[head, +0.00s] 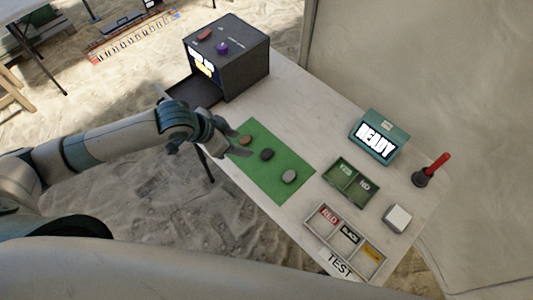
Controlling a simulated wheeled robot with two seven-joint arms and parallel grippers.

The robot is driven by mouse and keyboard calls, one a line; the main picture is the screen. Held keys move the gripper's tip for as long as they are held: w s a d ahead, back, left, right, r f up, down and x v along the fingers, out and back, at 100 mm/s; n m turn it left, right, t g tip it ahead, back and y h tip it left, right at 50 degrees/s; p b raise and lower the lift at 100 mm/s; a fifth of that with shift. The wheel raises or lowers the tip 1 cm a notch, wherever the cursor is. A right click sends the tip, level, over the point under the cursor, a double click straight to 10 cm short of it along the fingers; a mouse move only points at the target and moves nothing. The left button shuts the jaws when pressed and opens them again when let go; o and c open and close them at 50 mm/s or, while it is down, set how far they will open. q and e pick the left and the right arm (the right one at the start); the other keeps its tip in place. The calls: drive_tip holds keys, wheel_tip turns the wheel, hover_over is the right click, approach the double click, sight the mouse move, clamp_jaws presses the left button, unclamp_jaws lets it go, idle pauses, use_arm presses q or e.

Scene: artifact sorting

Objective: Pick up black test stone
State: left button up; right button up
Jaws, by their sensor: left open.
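The black test stone appears to be the dark oval stone (267,154) in the middle of the green mat (266,186). A reddish-brown stone (246,140) lies to its upper left and a grey stone (289,177) to its lower right. My left gripper (236,139) is open and empty at the mat's upper left edge, close to the brown stone and left of the dark stone. My right gripper is out of view.
A dark box (240,66) with an open drawer (194,91) stands at the table's far end. A READY device (379,137), a green two-part tray (341,172), a labelled sorting tray (318,231), a white block (397,218) and a red-handled tool (432,170) stand right of the mat.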

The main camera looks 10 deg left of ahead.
use_arm(q)
drive_tip(key=shift+d+f, duration=0.1)
drive_tip(key=p, duration=0.4)
approach(266, 154)
drive_tip(key=shift+w+d+f, duration=0.6)
drive_tip(key=shift+d+f, duration=0.05)
drive_tip(key=shift+d, duration=0.25)
drive_tip(key=shift+f, duration=0.1)
drive_tip(key=shift+w+f+p, duration=0.2)
drive_tip(key=shift+f+p, duration=0.2)
drive_tip(key=shift+f, duration=0.15)
drive_tip(key=shift+w+f+p, duration=0.2)
drive_tip(key=shift+f+p, duration=0.2)
drive_tip(key=shift+f, duration=0.15)
drive_tip(key=shift+p+x, duration=0.35)
drive_tip(key=shift+x, duration=1.1)
drive_tip(key=shift+s+a+f, duration=0.1)
drive_tip(key=c, duration=1.1)
